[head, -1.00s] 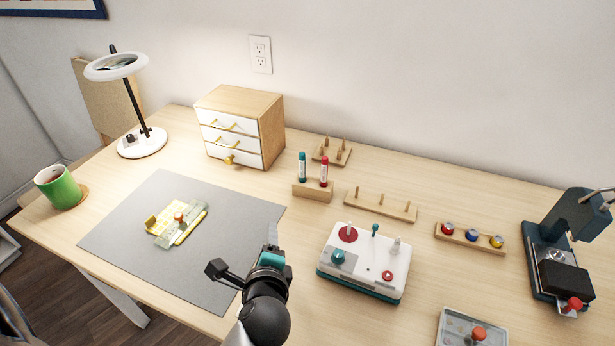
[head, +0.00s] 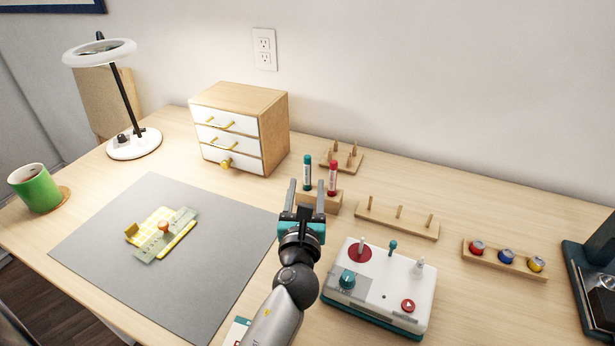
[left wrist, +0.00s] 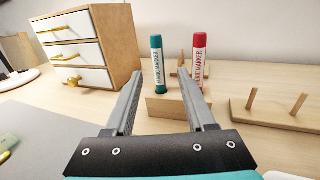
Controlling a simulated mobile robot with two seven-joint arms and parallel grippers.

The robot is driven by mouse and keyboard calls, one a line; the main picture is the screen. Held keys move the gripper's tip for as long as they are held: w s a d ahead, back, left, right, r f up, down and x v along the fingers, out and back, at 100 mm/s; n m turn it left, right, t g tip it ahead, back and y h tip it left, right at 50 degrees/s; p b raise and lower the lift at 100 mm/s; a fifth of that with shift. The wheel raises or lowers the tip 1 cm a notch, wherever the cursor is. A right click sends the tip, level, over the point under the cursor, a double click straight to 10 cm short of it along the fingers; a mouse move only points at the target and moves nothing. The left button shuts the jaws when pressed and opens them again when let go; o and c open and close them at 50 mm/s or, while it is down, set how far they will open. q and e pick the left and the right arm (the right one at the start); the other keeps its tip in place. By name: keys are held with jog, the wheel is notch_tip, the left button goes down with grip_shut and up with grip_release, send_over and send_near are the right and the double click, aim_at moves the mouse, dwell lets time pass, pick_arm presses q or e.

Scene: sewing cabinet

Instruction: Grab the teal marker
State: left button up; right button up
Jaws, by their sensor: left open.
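The teal marker (head: 307,172) stands upright in a small wooden block (head: 333,203), to the left of a red marker (head: 332,178). In the left wrist view the teal marker (left wrist: 157,63) shows ahead, between the lines of my fingers, with the red marker (left wrist: 198,60) to its right. My left gripper (head: 306,190) is open and empty. Its fingers point toward the block and in the head view overlap its left part. The teal marker's lower end is hidden in the block. My right gripper is not in view.
A drawer cabinet (head: 271,138) stands behind and left of the markers. Peg racks (head: 395,219) are to the right and behind. A white control box (head: 385,292) sits right of my arm. A grey mat (head: 95,236) lies to the left.

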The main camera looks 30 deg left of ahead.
aim_at(308, 175)
pick_arm(q)
jog(key=x, duration=0.3)
jog(key=shift+w+a, duration=0.1)
jog(key=shift+w, duration=0.05)
jog(key=shift+w+a, duration=0.1)
jog(key=shift+w, duration=0.15)
jog(key=shift+b+x, duration=0.75)
jog(key=shift+x, duration=1.6)
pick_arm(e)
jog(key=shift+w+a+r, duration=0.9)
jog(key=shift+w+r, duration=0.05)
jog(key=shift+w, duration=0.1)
pick_arm(q)
jog(key=shift+r, duration=0.15)
grip_shut()
